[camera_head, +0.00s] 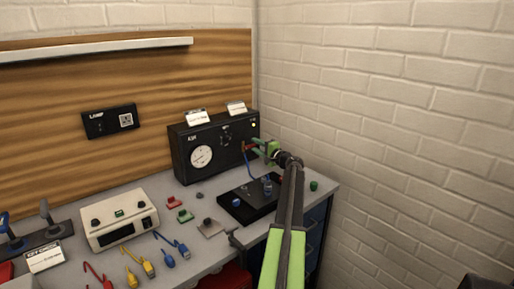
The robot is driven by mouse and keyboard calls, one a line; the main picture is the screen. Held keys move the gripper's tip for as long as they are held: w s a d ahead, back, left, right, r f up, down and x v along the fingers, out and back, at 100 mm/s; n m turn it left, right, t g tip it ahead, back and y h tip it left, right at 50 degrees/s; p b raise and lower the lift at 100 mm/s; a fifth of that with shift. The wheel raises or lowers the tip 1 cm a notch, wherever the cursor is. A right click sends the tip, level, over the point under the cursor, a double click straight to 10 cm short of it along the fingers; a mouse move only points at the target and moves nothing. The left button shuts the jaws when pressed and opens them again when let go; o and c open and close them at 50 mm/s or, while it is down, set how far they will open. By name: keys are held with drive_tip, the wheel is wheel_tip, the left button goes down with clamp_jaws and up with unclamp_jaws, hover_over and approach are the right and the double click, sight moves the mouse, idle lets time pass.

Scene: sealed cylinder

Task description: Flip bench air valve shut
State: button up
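A black box with a round white gauge (202,157) and a dark knob stands at the back right of the bench, against the wooden panel. The fingers look apart, one above the other. Whether they touch the lever cannot be told. The lower right of the box is partly hidden by my gripper.
A black tray-like unit (236,210) with blue parts lies below my gripper, with a blue cable rising near it. A beige instrument (119,219) and several coloured clips and leads lie to the left. A brick wall (390,110) closes off the right side.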

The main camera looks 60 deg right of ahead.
wheel_tip(320, 180, up, 4)
drive_tip(key=p, duration=0.3)
drive_tip(key=shift+r+p, duration=0.2)
drive_tip(key=shift+p, duration=0.1)
drive_tip(key=s+r+p, duration=0.6)
drive_tip(key=s, duration=0.5)
drive_tip(key=shift+s+d, duration=0.35)
drive_tip(key=shift+s, duration=0.05)
drive_tip(key=s+a+f+n+b, duration=0.4)
drive_tip(key=a+f+n+b, duration=0.4)
drive_tip(key=n, duration=0.1)
drive_tip(key=x, duration=1.7)
drive_tip(key=shift+w+d, duration=0.1)
